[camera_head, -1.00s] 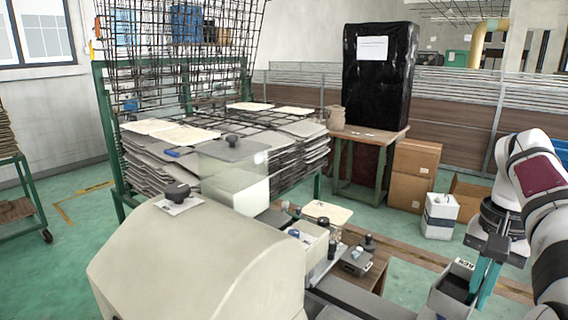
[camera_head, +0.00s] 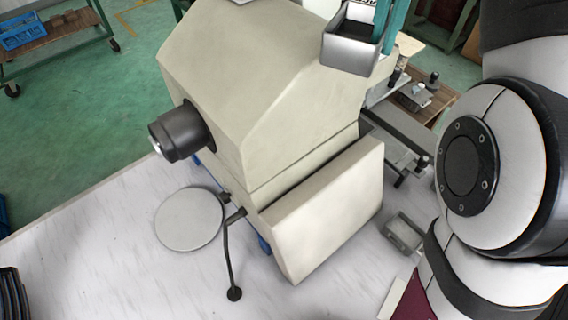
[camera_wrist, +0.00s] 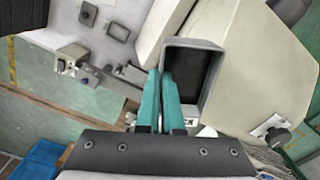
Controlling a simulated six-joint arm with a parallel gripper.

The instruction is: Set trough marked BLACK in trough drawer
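A grey metal trough (camera_head: 350,52) with a dark inside is at the top of the head view, in front of the beige machine's upper right side. Part of a white label with dark letters shows on it at the frame edge. My gripper (camera_head: 388,38) has teal fingers and is shut on one side wall of the trough. In the wrist view the gripper (camera_wrist: 164,104) holds the trough (camera_wrist: 212,85) by its left wall, its open top facing the camera. I cannot pick out the trough drawer for certain.
A large beige machine (camera_head: 240,90) fills the middle, with a black knob (camera_head: 180,132), a round grey plate (camera_head: 189,219), a thin lever (camera_head: 228,255) and a box-shaped beige front (camera_head: 325,215). A small metal block (camera_head: 402,233) sits right of it. The white table (camera_head: 110,240) is clear at left.

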